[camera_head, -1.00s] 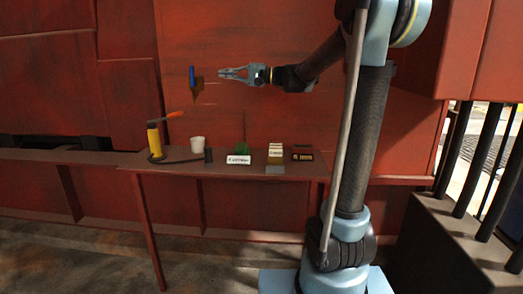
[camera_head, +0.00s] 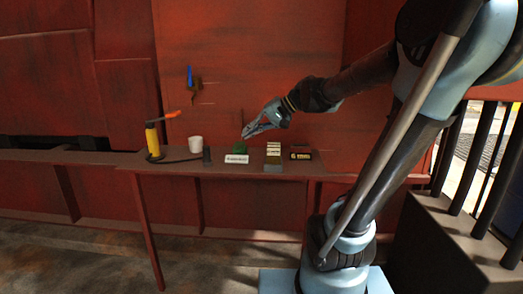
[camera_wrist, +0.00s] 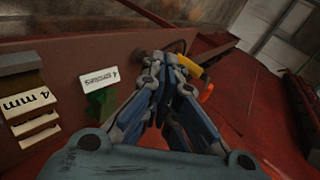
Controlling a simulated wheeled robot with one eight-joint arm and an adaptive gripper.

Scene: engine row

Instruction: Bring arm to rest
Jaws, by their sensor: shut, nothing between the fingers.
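My gripper (camera_head: 246,134) is in front of the red wall, above the shelf, with its fingers together and nothing between them. It points left and down, over the green object (camera_head: 239,147) behind the white label card (camera_head: 236,159). My arm reaches in from the right, bent at the elbow. In the wrist view the gripper's fingers (camera_wrist: 163,65) meet near the middle, with the label card (camera_wrist: 98,78) to their left.
A blue-handled item (camera_head: 190,76) is on the wall. Dark railings (camera_head: 487,150) stand at the right.

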